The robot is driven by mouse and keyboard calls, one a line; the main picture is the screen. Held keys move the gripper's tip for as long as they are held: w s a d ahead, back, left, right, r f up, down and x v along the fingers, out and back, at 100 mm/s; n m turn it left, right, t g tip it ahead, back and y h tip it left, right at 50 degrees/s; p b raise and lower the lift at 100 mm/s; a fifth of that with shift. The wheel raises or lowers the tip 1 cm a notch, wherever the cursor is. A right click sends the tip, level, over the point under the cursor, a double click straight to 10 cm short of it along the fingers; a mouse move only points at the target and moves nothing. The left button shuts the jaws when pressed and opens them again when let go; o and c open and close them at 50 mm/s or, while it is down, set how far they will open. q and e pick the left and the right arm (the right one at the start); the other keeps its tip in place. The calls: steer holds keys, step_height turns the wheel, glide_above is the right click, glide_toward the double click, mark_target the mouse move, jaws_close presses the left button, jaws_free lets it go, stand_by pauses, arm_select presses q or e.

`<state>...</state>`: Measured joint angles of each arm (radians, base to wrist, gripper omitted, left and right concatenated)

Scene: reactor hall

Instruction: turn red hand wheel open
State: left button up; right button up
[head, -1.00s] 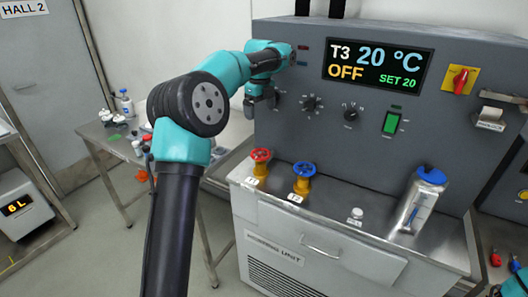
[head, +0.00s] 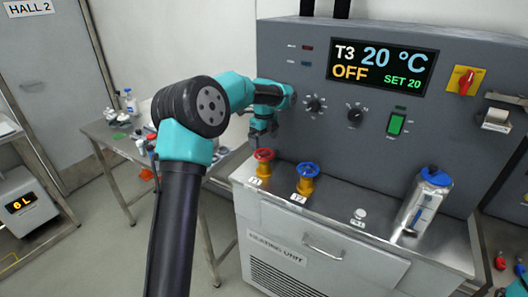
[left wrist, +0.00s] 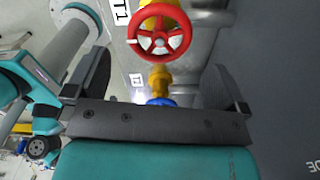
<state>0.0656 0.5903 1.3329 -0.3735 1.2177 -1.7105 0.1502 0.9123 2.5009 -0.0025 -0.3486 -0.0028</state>
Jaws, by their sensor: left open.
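The red hand wheel (head: 263,155) sits on a yellow valve at the left end of the heating unit's metal top, above a label. In the left wrist view the red wheel (left wrist: 160,32) shows at the top middle, ahead of the jaws and between their lines. My left gripper (head: 263,138) is open and empty, pointing down just above the red wheel and apart from it. In the left wrist view its two dark fingers (left wrist: 165,85) stand wide apart. My right gripper is not in view.
A blue hand wheel (head: 307,170) on a second yellow valve stands close to the right of the red one. The grey control panel (head: 300,120) rises behind. A side table (head: 115,135) with small items stands left.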

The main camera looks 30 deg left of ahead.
mark_target(264, 153)
arm_select(q)
steer(key=shift+f, duration=2.8)
steer(key=shift+c, duration=0.3)
steer(key=c, duration=0.7)
